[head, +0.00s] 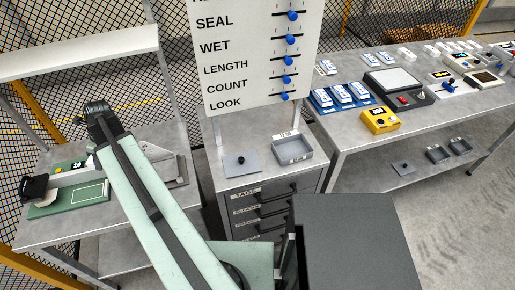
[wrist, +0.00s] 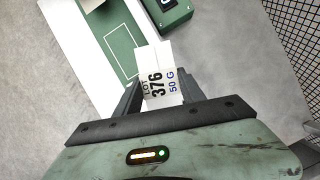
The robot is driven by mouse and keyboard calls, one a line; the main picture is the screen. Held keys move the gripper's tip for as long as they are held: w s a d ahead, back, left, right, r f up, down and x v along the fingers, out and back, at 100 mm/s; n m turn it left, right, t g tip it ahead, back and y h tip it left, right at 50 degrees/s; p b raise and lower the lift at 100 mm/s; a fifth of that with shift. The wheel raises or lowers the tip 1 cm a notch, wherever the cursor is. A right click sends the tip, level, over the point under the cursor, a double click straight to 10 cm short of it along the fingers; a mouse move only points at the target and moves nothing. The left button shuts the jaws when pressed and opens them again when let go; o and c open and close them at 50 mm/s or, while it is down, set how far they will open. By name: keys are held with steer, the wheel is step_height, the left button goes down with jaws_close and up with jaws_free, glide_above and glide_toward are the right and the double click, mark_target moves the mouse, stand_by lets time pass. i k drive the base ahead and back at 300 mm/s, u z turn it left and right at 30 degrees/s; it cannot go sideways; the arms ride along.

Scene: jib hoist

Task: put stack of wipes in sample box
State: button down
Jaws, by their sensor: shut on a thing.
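In the wrist view my gripper (wrist: 158,90) is shut on a white labelled pack (wrist: 158,75), printed "LOT 376 50 G". I cannot tell whether this is the stack of wipes. It is held above the left bench, over a green board (wrist: 122,52) with a white outline. A grey open box (head: 293,150) with a small label stands on the drawer cabinet. It may be the sample box, but its label is too small to read surely.
A grey plate with a black knob (head: 241,161) lies left of the box. The right bench holds a blue tray (head: 323,103) of white packs and a yellow unit (head: 380,121).

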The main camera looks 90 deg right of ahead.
mark_target(291, 152)
steer(key=u, duration=0.2)
steer(key=k, duration=1.7)
steer(key=u, duration=0.4)
steer(key=k, duration=0.9)
steer(key=u, duration=0.05)
